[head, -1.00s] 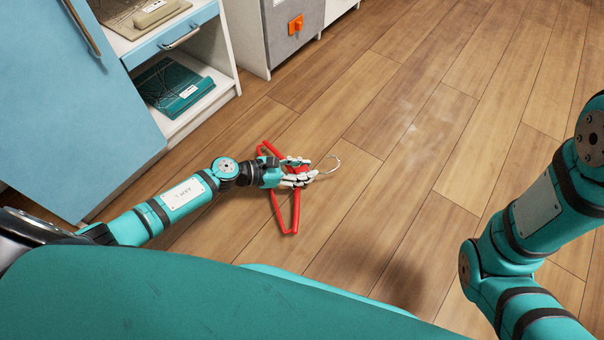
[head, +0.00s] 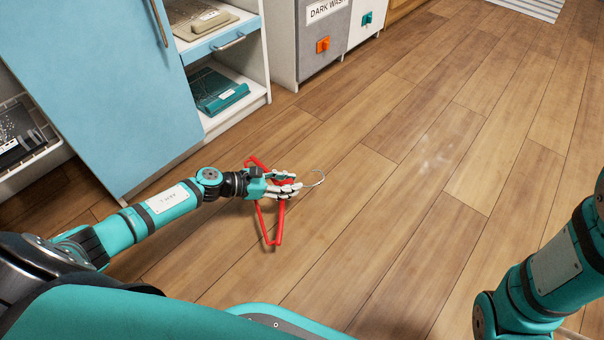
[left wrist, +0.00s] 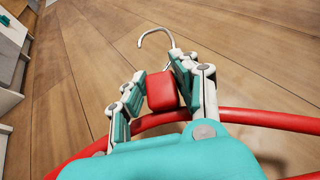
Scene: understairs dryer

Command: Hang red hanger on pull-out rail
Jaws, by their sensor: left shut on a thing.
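The red hanger (head: 267,226) is held by my left gripper (head: 287,187) above the wooden floor in the head view. Its metal hook (head: 319,178) sticks out past the fingertips to the right. In the left wrist view the fingers (left wrist: 157,90) are shut on the hanger's red neck block (left wrist: 162,90), with the hook (left wrist: 157,36) beyond them and the red arms spreading to both sides. My right arm shows at the right edge of the head view, but its gripper is out of frame. I cannot make out the pull-out rail in either view.
A blue door (head: 100,85) stands at the left, beside a white cabinet with a blue drawer (head: 222,38) and a teal item (head: 219,91) on its lower shelf. Grey "DARK WASH" (head: 328,62) and white fronts stand behind. The wooden floor (head: 400,170) is clear.

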